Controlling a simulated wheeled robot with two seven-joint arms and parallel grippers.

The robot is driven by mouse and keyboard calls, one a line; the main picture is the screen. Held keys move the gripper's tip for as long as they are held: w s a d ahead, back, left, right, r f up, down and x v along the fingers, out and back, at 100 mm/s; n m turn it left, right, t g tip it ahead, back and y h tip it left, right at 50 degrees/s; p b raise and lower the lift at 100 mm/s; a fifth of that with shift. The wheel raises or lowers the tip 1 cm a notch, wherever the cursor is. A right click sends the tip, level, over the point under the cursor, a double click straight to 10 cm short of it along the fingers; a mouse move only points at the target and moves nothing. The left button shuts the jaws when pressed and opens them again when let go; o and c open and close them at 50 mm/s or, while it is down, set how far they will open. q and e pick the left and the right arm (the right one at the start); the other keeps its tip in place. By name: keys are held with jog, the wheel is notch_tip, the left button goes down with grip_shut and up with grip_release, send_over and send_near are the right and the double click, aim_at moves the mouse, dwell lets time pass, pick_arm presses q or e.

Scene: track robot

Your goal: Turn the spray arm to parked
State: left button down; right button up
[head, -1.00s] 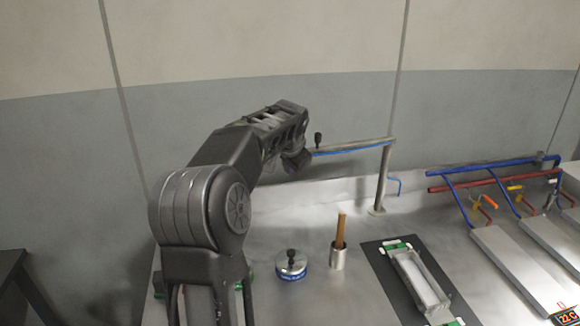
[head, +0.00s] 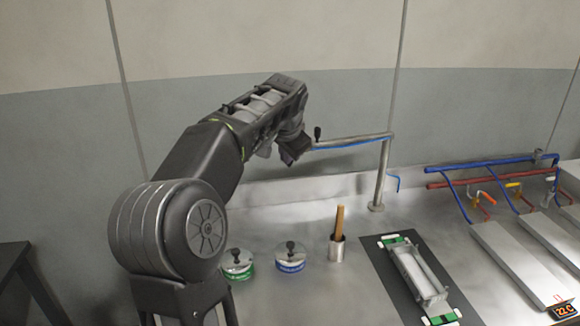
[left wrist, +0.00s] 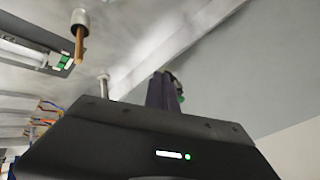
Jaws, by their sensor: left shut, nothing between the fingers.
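The spray arm (head: 350,141) is a grey horizontal pipe with a blue line beneath it. It runs left from the top of an upright post (head: 381,175) and has a black knob (head: 317,132) standing at its left end. My left gripper (head: 288,158) is just left of that end, pointing down; whether it touches is unclear. In the left wrist view its dark fingers (left wrist: 165,91) are together with nothing between them. The post shows there too (left wrist: 103,84), but the pipe is mostly hidden. My right gripper is not in view.
Two lidded tins, one green-banded (head: 238,265) and one blue-banded (head: 290,258), stand below my left arm. A metal cup (head: 337,250) holds a brown stick. A metal tray (head: 418,272) lies on a dark mat. Blue and red pipes (head: 480,172) are at the right.

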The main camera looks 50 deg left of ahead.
pick_arm(q)
jog(key=shift+v, duration=1.55)
jog(key=shift+s+a, duration=0.1)
jog(key=shift+s, duration=0.1)
jog(key=shift+f, duration=0.1)
